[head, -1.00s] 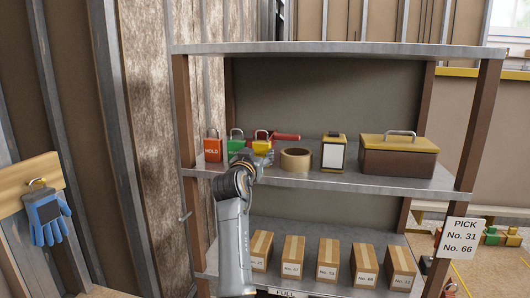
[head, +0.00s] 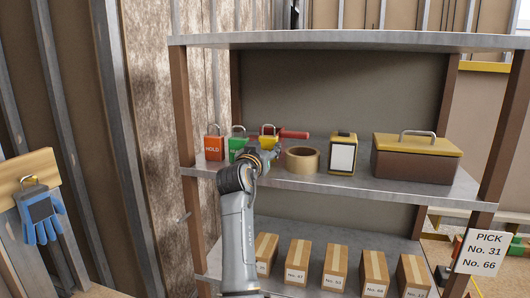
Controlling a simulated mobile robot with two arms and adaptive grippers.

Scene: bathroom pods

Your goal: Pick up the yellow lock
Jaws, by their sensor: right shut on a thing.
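The yellow lock (head: 267,142) is on the middle shelf, to the right of the green lock (head: 237,150) and the orange-red lock marked HOLD (head: 214,148). My right gripper (head: 269,153) is shut on the yellow lock and hides its lower part. I cannot tell whether the lock's base touches the shelf. My left gripper is not in view.
On the middle shelf (head: 330,182), a red-handled tool (head: 294,134) lies behind, with a tape roll (head: 302,160), a yellow-black box (head: 342,153) and a toolbox (head: 415,160) to the right. Cartons (head: 335,268) stand below. Blue gloves (head: 42,220) hang left.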

